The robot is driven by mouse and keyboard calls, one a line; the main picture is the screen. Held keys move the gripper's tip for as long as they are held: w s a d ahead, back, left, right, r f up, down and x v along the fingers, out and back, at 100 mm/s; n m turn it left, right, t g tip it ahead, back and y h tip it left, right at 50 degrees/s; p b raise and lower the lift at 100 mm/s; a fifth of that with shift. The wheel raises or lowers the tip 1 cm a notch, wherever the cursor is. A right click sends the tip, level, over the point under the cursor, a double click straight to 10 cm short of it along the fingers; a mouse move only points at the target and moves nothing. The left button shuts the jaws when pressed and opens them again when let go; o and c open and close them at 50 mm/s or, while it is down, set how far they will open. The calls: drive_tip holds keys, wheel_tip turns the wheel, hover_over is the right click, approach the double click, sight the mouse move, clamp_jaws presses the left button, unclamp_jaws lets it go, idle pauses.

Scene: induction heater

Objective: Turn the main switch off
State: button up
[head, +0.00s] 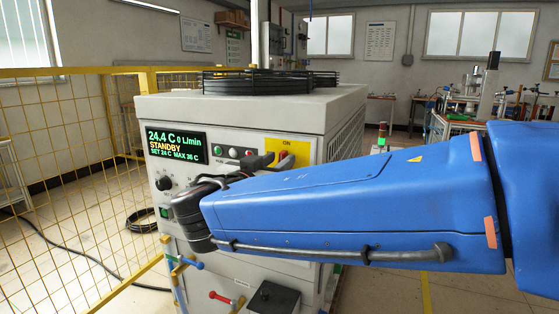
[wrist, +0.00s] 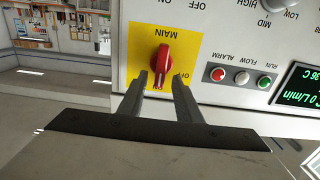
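The main switch is a red rotary knob (wrist: 162,58) on a yellow plate (wrist: 187,45) marked MAIN. The wrist view is upside down. The knob's handle stands about vertical, in line with the ON mark on the plate.
The grey cabinet (head: 330,115) carries a green display (head: 177,145) reading STANDBY. Red, white and green lamps (wrist: 241,77) sit beside the yellow plate. A yellow mesh fence (head: 60,150) stands at left.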

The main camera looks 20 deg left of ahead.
drive_tip(key=shift+w, duration=0.6)
clamp_jaws()
drive_tip(key=n, duration=0.3)
drive_tip(key=a+n, duration=0.1)
drive_tip(key=n, duration=0.3)
drive_tip(key=f+n, duration=0.1)
drive_tip(key=n, duration=0.3)
drive_tip(key=shift+a, duration=0.3)
drive_tip(key=shift+n, duration=0.4)
